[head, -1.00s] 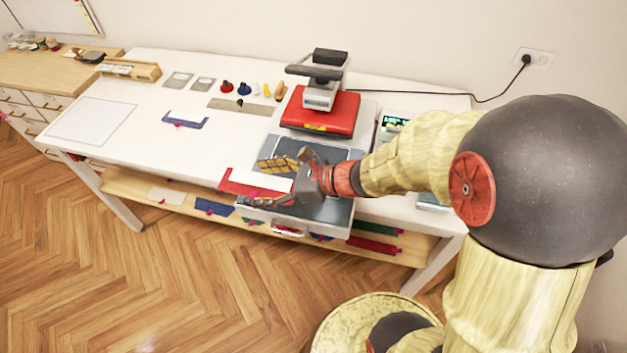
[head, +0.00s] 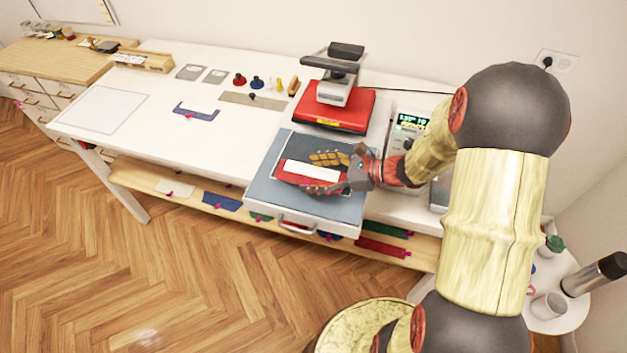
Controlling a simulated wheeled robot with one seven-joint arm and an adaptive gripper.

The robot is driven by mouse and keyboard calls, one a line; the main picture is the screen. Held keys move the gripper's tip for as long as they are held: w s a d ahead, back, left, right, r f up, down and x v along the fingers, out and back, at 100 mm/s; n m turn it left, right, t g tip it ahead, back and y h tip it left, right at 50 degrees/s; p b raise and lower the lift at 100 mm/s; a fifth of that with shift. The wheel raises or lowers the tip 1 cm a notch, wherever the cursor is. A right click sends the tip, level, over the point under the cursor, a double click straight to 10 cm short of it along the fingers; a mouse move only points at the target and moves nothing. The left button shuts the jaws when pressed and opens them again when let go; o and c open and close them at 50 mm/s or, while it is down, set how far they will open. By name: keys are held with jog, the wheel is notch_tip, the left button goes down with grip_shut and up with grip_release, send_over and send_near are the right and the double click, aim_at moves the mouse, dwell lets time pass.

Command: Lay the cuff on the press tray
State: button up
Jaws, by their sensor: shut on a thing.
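A red cuff (head: 287,178) with a white strip (head: 312,171) along it is between the fingers of my gripper (head: 325,173). The gripper is shut on it, with one finger on the far side and one on the near side. Part of the red cloth is hidden by the fingers. The cuff is over the press tray (head: 264,178), a pulled-out grey pad in a white frame with a front handle. I cannot tell whether the cuff touches the pad.
The red heat press (head: 333,112) stands behind the tray, with a display box (head: 408,124) to its right. A blue piece with a white strip (head: 196,111) lies on the white table to the left. Coloured pieces lie on the shelf (head: 150,180) below.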

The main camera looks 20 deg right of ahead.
aim_at(316, 180)
jog(key=shift+f+b, duration=0.35)
jog(key=shift+f, duration=1.05)
jog(key=shift+f, duration=0.1)
jog(key=shift+f, duration=0.15)
jog(key=o, duration=0.8)
jog(key=shift+o, duration=0.2)
